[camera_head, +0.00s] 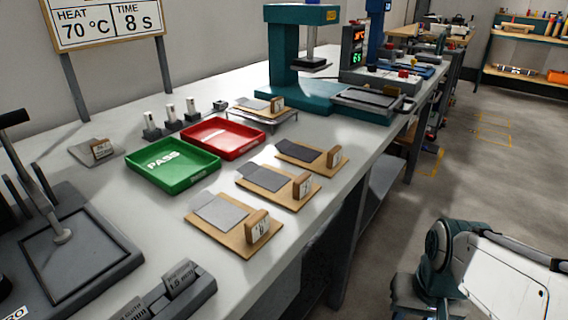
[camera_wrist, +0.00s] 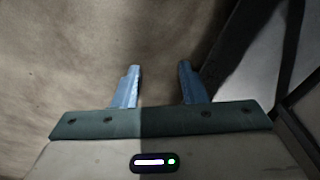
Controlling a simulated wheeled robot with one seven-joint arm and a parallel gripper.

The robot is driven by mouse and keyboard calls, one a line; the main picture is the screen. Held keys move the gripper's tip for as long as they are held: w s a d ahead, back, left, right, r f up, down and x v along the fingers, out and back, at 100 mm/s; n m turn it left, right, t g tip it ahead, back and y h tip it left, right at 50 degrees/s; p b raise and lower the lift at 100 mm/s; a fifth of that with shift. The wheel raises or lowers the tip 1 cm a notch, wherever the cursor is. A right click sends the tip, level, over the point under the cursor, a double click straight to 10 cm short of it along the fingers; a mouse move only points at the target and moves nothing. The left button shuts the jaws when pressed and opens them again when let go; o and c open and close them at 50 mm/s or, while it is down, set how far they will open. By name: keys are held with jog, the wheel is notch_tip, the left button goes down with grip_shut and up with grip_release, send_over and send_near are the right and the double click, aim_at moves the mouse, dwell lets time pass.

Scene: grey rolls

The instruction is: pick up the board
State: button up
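Three wooden boards lie in a row on the white bench in the head view: a front board (camera_head: 234,243), a middle board (camera_head: 275,199) and a back board (camera_head: 313,168). Each carries a grey sheet and an upright wooden block with a label too small to read. A fourth board (camera_head: 257,113) with a sheet and block rests on a low metal stand. My gripper (camera_wrist: 159,70) shows in the wrist view with its two blue fingers apart and nothing between them. Floor is beyond it. My arm is off the bench, at lower right in the head view.
A green PASS tray (camera_head: 172,181) and a red tray (camera_head: 223,153) stand behind the boards. A teal press (camera_head: 287,90) stands farther along the bench. A dark lever device (camera_head: 75,262) is at left. The floor right of the bench is mostly open.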

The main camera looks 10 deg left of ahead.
jog(key=w+a+r+m+p, duration=0.1)
jog(key=w+a+r+p, duration=0.15)
jog(key=r+p, duration=0.4)
jog(key=w+a+r+p, duration=0.1)
jog(key=a+r+p, duration=0.3)
jog(key=r+p, duration=0.25)
jog(key=w+a+r+m+p, duration=0.1)
jog(key=w+a+r+p, duration=0.15)
jog(key=r+p, duration=0.4)
notch_tip(320, 180, up, 16)
jog(key=m+g+p, duration=0.1)
jog(key=m+p, duration=0.1)
jog(key=p, duration=1.4)
send_over(301, 177)
notch_tip(301, 177, down, 14)
jog(key=shift+r, duration=0.1)
grip_shut()
